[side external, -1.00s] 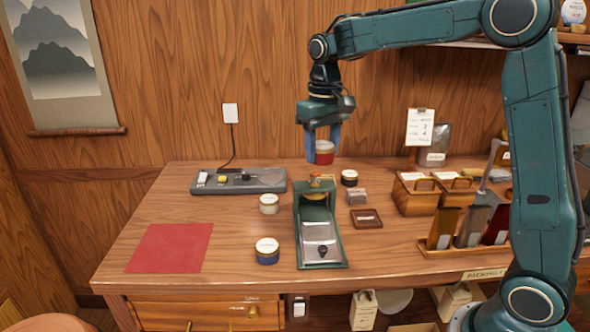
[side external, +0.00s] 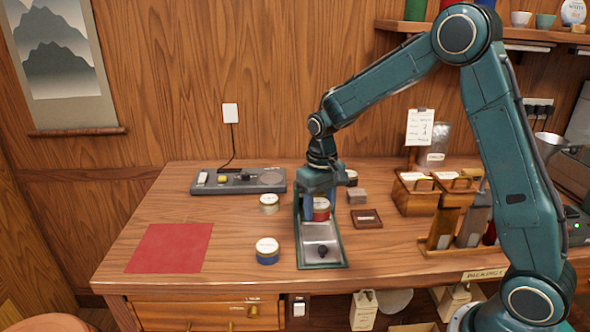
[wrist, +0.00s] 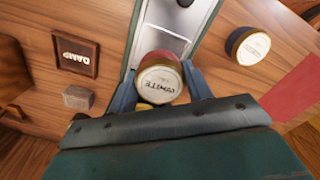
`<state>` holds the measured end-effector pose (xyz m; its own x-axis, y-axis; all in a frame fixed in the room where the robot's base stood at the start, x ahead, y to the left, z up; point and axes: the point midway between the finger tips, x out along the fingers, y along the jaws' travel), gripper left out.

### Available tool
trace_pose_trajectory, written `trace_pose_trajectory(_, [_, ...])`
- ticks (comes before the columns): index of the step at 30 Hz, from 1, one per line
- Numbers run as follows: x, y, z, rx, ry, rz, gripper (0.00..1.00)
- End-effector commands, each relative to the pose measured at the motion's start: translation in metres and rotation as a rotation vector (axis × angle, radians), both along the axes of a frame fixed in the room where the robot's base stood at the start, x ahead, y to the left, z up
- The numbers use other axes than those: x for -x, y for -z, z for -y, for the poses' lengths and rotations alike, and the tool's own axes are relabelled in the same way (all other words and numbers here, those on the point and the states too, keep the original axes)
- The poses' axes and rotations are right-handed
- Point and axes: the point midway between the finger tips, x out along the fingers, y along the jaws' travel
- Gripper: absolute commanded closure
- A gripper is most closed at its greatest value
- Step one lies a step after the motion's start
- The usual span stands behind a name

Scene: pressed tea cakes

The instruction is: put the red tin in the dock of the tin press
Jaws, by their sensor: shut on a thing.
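The red tin (side external: 321,209) has a pale labelled lid, which also shows in the wrist view (wrist: 160,83). My gripper (side external: 317,212) is shut on it, one blue finger on each side; the fingers show in the wrist view (wrist: 158,92). The tin is upright or nearly so, low over the green tin press (side external: 340,248), at the back end of its pale plate. I cannot tell whether the tin touches the press. My gripper hides the rear of the press and its dock in the side view.
A blue tin (side external: 267,255) and a cream tin (side external: 269,205) stand left of the press. A dark tray marked DAMP (wrist: 76,52) and a small block (wrist: 78,97) lie on its other side. A red mat (side external: 168,248) lies flat at the left. A grey device (side external: 238,182) sits behind.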

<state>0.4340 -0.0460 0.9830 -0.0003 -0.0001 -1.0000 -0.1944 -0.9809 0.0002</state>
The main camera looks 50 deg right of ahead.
Motion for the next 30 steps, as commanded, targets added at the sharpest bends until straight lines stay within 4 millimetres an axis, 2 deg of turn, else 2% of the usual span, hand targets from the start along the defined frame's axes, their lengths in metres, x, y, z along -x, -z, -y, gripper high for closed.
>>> trace_pose_trajectory(11, [0.000, 0.011, 0.000, 0.000, 0.000, -0.001, 0.74])
trace_pose_trajectory(21, [0.001, 0.046, 0.000, -0.001, 0.000, -0.003, 0.74])
trace_pose_trajectory(30, [0.000, 0.049, 0.000, 0.000, 0.000, 0.001, 0.74])
